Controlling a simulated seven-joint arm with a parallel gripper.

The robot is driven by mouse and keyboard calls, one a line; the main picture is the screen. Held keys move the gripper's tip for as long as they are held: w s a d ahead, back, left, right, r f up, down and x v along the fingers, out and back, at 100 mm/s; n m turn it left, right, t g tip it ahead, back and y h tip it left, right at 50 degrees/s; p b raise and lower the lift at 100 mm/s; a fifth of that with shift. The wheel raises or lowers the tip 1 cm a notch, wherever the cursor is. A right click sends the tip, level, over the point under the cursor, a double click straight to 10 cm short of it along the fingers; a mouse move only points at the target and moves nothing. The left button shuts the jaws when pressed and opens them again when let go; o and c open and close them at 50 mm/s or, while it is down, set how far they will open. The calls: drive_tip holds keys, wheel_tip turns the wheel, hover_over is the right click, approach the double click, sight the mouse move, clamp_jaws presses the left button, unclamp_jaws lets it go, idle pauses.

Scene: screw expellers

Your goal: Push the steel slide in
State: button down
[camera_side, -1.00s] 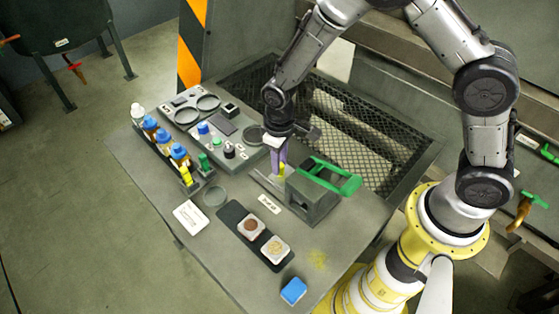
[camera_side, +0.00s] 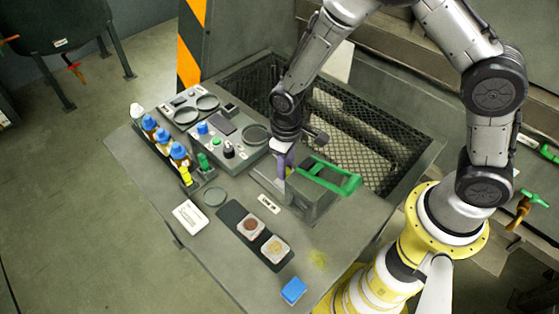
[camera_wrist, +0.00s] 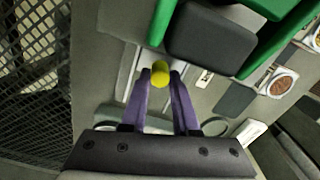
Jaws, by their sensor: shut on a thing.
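The steel slide (camera_side: 266,182) lies low along the left side of a grey block-shaped unit (camera_side: 312,188) that carries a green handle (camera_side: 335,176). In the wrist view the slide (camera_wrist: 147,60) shows as a pale metal strip running under my fingertips towards the dark block (camera_wrist: 212,38). A yellow knob (camera_wrist: 160,74) stands at the slide. My gripper (camera_side: 284,172) is low at the slide, its purple fingers (camera_wrist: 160,84) closed on either side of the knob. In the side view my fingers mostly hide the knob.
A control panel (camera_side: 222,138) and a rack of blue-capped bottles (camera_side: 164,144) stand to the left. A dark tray with two sample dishes (camera_side: 250,224) and a blue block (camera_side: 293,290) lie nearer the front. A mesh-covered pit (camera_side: 345,130) is behind.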

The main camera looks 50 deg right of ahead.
drive_tip(key=shift+s, duration=1.15)
drive_tip(key=c, duration=0.7)
unclamp_jaws()
drive_tip(key=shift+o, duration=0.2)
wheel_tip(320, 180, up, 14)
